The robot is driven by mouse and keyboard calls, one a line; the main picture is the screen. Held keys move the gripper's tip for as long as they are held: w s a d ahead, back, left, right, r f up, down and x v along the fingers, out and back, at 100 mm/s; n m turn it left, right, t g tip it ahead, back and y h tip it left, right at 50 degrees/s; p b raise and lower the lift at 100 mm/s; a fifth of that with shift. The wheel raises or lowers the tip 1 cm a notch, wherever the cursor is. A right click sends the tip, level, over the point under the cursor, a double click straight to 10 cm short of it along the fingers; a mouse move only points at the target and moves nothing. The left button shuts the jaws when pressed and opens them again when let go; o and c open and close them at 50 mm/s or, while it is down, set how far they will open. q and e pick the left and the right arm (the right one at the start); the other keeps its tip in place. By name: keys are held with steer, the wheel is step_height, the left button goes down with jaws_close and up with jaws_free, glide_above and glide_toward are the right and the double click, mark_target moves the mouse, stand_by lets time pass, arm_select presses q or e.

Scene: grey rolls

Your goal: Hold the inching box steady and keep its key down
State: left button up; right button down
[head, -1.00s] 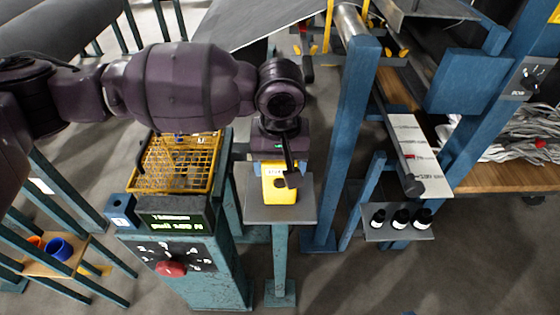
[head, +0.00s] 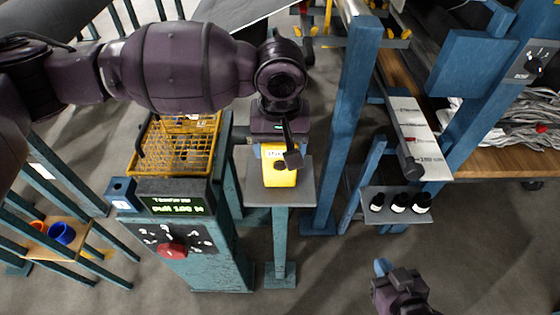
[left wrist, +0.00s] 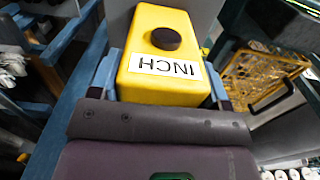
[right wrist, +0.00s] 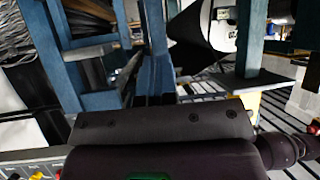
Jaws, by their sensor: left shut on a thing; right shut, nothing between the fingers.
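The yellow inching box (head: 282,178) sits on a small grey plate on a teal post (head: 280,240). In the left wrist view the box (left wrist: 160,88) shows a white INCH label and a round dark key (left wrist: 166,39) on its face. My left gripper (head: 274,153) is shut on the box, with a blue finger on each side of it. No finger shows on the key there, and I cannot tell whether it is down. My right gripper (head: 384,268) is shut and empty, low in the head view, well apart from the box.
A pedestal left of the box carries a yellow wire basket (head: 180,150), a lit display (head: 177,204) and a red knob (head: 172,250). A blue upright (head: 348,130) and a shelf with three small black-capped bottles (head: 398,207) stand to the right.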

mark_target(280, 166)
steer(key=a+r+y, duration=0.9)
steer(key=a+r, duration=0.7)
steer(key=a, duration=0.5)
steer(key=shift+w+a+r+y, duration=0.25)
steer(key=shift+w+r+y, duration=0.15)
steer(key=shift+w, duration=0.05)
steer(key=w, duration=0.9)
steer(key=shift+w, duration=0.1)
stand_by(1.0)
steer(key=shift+w, duration=0.25)
steer(key=shift+w, duration=0.5)
stand_by(2.7)
